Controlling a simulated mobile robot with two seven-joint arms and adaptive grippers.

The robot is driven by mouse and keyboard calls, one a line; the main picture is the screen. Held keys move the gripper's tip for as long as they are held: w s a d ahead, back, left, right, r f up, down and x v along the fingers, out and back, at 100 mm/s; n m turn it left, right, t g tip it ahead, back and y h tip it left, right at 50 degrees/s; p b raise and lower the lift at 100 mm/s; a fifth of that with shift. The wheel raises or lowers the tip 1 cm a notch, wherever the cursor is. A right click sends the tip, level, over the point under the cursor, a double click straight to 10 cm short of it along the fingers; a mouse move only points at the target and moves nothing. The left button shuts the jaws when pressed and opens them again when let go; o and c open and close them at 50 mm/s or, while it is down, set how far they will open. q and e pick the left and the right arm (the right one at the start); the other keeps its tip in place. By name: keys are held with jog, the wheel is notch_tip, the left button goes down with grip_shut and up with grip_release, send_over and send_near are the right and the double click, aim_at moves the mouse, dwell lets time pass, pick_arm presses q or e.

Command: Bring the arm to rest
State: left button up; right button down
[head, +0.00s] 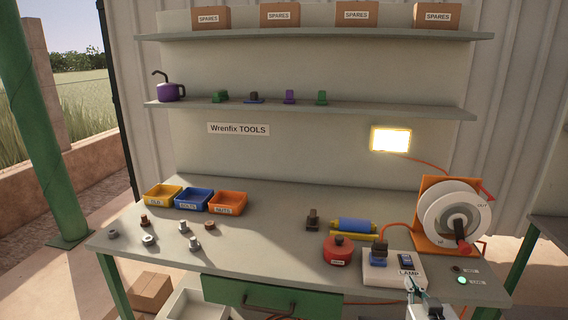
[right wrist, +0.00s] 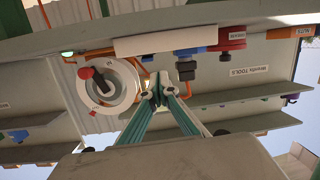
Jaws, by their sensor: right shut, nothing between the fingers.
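My right gripper (head: 414,285) is at the bottom right of the head view, in front of the table's front edge near the white LAMP socket box (head: 391,268). Its fingers are shut with nothing between them. In the right wrist view its fingertips (right wrist: 158,88) meet at the middle, and the scene appears upside down. The table (head: 290,211) stands in front of the gripper. The gripper appears apart from everything on it. My left gripper is not in view.
The cable reel (head: 455,212) with a red handle stands at the table's right end. A red round block (head: 338,254) and a blue roller (head: 354,225) lie left of the socket box. The lamp (head: 390,139) is lit. Nuts and bolts lie at the left, before small bins (head: 228,211).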

jog(key=s+a+f+n+g+y, duration=0.1)
jog(key=s+a+f, duration=0.4)
jog(key=s+f, duration=0.3)
jog(key=s+a+f+n+g+y, duration=0.2)
jog(key=s+a+f, duration=0.3)
jog(key=s+f, duration=0.3)
jog(key=s+a+f+n+g+y, duration=0.1)
jog(key=s+a+f, duration=0.3)
jog(key=s+f, duration=0.4)
jog(key=s+n+g, duration=0.1)
jog(key=s, duration=0.3)
jog(key=shift+a+f+y, duration=0.2)
jog(key=shift+a+y, duration=0.2)
